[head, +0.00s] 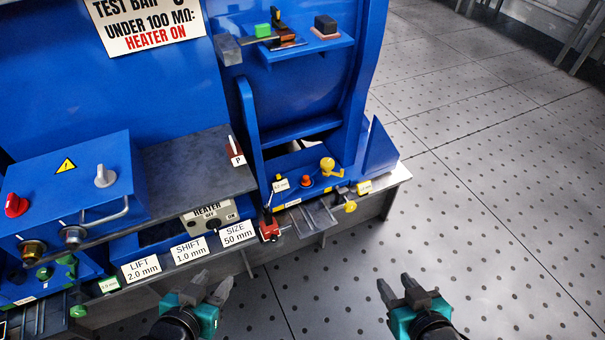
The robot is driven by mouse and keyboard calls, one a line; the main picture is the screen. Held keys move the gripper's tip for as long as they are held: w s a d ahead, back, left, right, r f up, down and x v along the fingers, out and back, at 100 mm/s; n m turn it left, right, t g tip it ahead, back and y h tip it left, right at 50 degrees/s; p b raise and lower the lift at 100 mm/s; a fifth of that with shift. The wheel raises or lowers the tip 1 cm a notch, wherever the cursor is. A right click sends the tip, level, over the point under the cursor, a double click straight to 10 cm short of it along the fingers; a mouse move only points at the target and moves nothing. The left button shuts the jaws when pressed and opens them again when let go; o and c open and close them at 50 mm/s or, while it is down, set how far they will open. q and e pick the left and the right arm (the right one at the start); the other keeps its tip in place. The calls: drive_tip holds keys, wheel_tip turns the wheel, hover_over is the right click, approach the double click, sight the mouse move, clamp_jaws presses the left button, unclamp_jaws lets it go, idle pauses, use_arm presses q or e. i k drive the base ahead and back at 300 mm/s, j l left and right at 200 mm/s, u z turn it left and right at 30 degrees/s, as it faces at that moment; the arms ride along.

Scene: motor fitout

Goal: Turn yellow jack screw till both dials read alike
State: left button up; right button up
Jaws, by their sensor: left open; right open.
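A yellow knob (350,207), which looks like the jack screw, sticks out at the front edge of the blue machine's foot. A yellow round part on a bracket (327,165) stands just behind it; I cannot tell whether it is a dial. No dial reading is legible. My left gripper (213,280) is open and empty, in front of the bench and below the SIZE card. My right gripper (395,283) is open and empty over the floor, nearer to me than the yellow knob and to its right. Neither gripper touches anything.
A red clamp-like part (269,230) stands left of the yellow knob. White cards (238,233) line the bench edge beside a heater switch box (210,214). A blue control box (75,185) is at left. A blue shelf (305,48) holds small parts.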

sight(327, 164)
drive_tip(key=l+u, duration=0.1)
drive_tip(key=u, duration=1)
drive_tip(key=l+u, duration=0.5)
drive_tip(key=k+l+u, duration=0.2)
drive_tip(key=u, duration=0.3)
drive_tip(key=k+l+u, duration=0.2)
drive_tip(key=l, duration=0.2)
drive_tip(key=k+l+u, duration=0.25)
drive_tip(key=k+l, duration=0.1)
drive_tip(key=l, duration=0.75)
drive_tip(key=k+l, duration=0.15)
drive_tip(key=l, duration=0.25)
drive_tip(key=i+l, duration=0.35)
drive_tip(key=l, duration=0.15)
